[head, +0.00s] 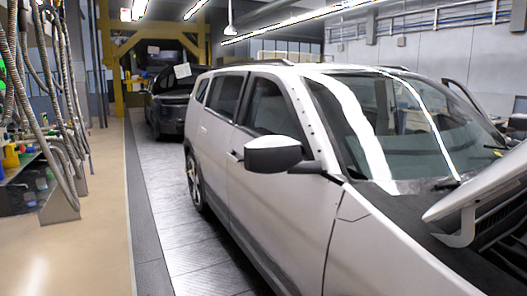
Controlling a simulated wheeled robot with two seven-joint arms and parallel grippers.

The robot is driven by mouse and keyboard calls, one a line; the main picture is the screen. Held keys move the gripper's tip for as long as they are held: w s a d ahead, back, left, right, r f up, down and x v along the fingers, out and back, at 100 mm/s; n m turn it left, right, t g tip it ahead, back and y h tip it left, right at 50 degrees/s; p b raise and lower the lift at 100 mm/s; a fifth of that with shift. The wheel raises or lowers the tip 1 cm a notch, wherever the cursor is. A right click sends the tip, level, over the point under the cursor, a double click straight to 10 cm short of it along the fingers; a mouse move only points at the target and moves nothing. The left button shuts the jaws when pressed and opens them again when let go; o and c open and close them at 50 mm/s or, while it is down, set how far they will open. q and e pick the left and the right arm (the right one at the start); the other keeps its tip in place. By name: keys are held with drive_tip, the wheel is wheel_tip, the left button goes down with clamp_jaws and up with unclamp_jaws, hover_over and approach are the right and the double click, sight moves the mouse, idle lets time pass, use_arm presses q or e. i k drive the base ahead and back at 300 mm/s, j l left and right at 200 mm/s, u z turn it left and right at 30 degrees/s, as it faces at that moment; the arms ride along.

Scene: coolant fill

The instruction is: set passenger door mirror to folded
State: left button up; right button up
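The door mirror (273,154) on the near side of the white car (222,140) has a white housing with a black lower part. It stands out from the front door on a black arm (306,167), so it looks unfolded. The front door (262,195) appears shut. Neither of my grippers is in the head view, and nothing touches the mirror.
The car's hood (480,180) is raised at the right. A tan floor (95,240) lies clear at the left, beside the grey plated lane (185,235). Hanging hoses (62,120) and a bottle shelf (22,165) stand at the far left. A dark car (170,100) is behind.

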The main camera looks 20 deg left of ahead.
sight(269, 154)
drive_tip(key=i+j+z, duration=0.1)
drive_tip(key=i+j, duration=0.15)
drive_tip(key=i+j+z, duration=0.1)
drive_tip(key=i+j, duration=0.15)
drive_tip(key=j, duration=0.2)
drive_tip(key=i+j, duration=0.25)
drive_tip(key=j+z, duration=0.05)
drive_tip(key=j, duration=0.05)
